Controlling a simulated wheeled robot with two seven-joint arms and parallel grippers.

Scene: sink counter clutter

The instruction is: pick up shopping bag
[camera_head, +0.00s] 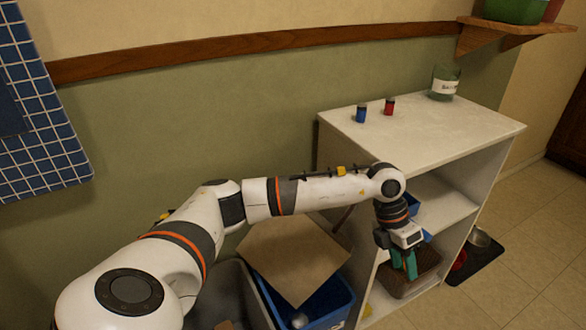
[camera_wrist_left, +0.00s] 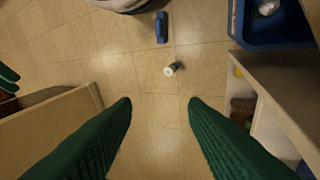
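I cannot make out a shopping bag for certain. A flat tan panel (camera_head: 295,258), possibly paper or cardboard, lies tilted over a blue bin (camera_head: 335,303) in the head view. My left gripper (camera_head: 405,264) points down in front of the white shelf unit, right of the panel. In the left wrist view its green fingers (camera_wrist_left: 160,103) are spread, with only floor showing between them. A green shape (camera_wrist_left: 8,76) at that view's left edge looks like a finger of my right gripper, mostly cut off.
The white shelf unit (camera_head: 430,130) carries a blue jar (camera_head: 361,113), a red jar (camera_head: 389,106) and a glass jar (camera_head: 445,84). A brown basket (camera_head: 425,283) sits low in it. A blue object (camera_wrist_left: 161,27) and small bottle (camera_wrist_left: 172,69) lie on the floor.

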